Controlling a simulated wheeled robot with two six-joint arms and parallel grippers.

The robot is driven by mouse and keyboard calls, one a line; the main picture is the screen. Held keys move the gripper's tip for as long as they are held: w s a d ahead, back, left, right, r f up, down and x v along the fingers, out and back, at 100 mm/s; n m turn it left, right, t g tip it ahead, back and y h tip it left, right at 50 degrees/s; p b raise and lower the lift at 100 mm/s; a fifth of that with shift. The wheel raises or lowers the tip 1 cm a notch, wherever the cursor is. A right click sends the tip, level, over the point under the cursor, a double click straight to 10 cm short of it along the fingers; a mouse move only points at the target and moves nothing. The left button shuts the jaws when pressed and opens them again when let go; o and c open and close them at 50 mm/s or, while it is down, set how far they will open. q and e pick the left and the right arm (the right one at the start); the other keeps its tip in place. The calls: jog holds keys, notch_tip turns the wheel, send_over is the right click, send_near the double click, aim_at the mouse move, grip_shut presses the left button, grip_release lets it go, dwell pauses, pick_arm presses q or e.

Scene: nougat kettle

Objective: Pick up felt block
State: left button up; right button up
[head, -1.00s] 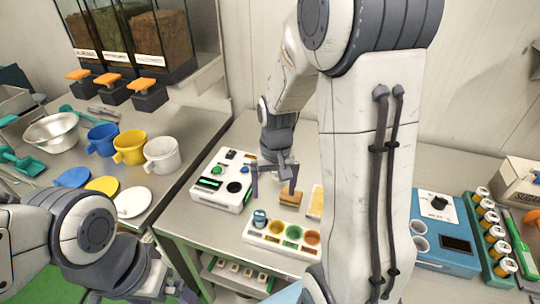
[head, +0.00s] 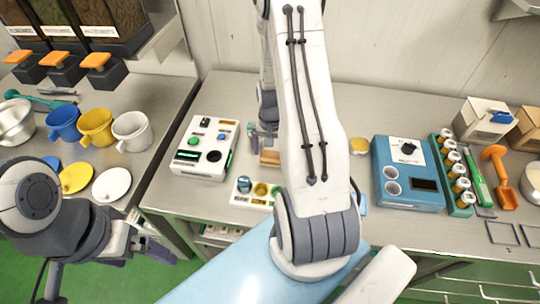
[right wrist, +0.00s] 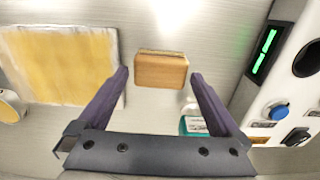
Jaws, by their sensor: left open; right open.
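The felt block (head: 269,157), a small wooden block with a thin darker layer along one edge, lies on the counter, partly hidden by my right arm in the head view. In the right wrist view the block (right wrist: 160,70) lies ahead of my right gripper (right wrist: 158,78), roughly centred between its purple fingers. The right gripper is open and empty; contact with the block is not visible. In the head view the right gripper (head: 264,138) is just above the block. My left gripper (head: 160,247) is open and empty, low at the left.
A white device (head: 206,146) with buttons stands left of the block. A tray with coloured wells (head: 260,190) lies in front, partly hidden by my arm. A yellow pad (right wrist: 60,65) lies beside the block. A blue machine (head: 408,172) stands to the right.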

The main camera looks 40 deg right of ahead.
jog(key=shift+f, duration=1.25)
jog(key=c, duration=1.2)
jog(key=shift+c, duration=0.2)
jog(key=shift+r, duration=0.15)
jog(key=shift+r, duration=0.5)
jog(key=r, duration=0.1)
jog(key=r+b, duration=0.1)
jog(key=r, duration=0.1)
jog(key=shift+s+d+r+b, duration=0.15)
jog(key=shift+s+d+b, duration=0.15)
jog(key=shift+s+d, duration=0.1)
jog(key=s+d+r+b, duration=0.2)
jog(key=s+d+r, duration=0.4)
jog(key=s, duration=0.2)
jog(key=shift+s+d+r, duration=0.15)
jog(key=shift+d+r, duration=0.1)
jog(key=shift+d, duration=0.05)
